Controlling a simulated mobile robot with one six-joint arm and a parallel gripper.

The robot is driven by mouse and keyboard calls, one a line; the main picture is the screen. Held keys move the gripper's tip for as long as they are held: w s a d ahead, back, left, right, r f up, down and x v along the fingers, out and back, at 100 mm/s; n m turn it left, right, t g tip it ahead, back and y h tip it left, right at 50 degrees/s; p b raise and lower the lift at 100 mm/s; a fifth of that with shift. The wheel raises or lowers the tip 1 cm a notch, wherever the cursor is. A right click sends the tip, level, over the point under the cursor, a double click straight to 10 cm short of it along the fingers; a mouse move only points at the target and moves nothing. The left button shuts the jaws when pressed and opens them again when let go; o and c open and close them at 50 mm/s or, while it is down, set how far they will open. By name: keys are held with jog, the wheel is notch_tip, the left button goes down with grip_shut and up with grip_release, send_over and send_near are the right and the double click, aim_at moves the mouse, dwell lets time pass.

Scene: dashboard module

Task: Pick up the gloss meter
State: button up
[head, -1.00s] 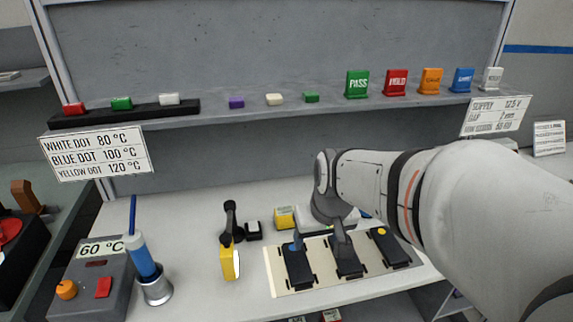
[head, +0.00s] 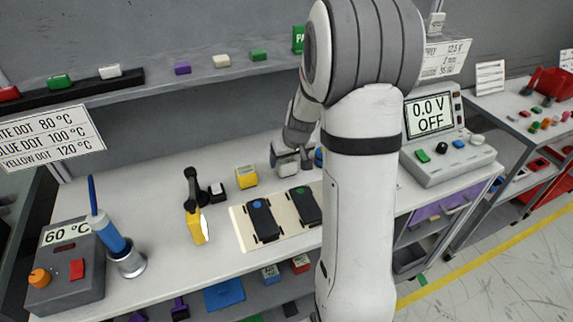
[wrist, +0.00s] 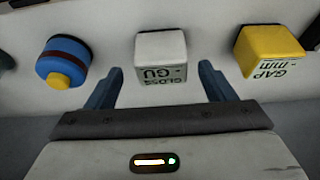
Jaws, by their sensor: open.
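The gloss meter (wrist: 162,58) is a small white block with "GLOSS GU" on its front, upside down in the wrist view. It stands on the pale bench top. My gripper (wrist: 160,76) is open, with one dark blue finger on each side of the meter's near part. Gaps show between fingers and block, and nothing is held. In the head view my gripper (head: 288,157) is low over the back of the bench, behind the black modules, and largely hides the meter.
A yellow "GAP mm" block (wrist: 267,50) stands right of the meter in the wrist view, and a blue round object (wrist: 63,62) stands left. Black modules (head: 262,220) lie on a cream board in front. A shelf (head: 170,88) runs above the bench. A power supply (head: 445,150) stands right.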

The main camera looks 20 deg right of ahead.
aim_at(287, 160)
jog(key=x, duration=0.3)
jog(key=shift+f, duration=0.15)
jog(key=shift+a, duration=0.1)
jog(key=c, duration=1.2)
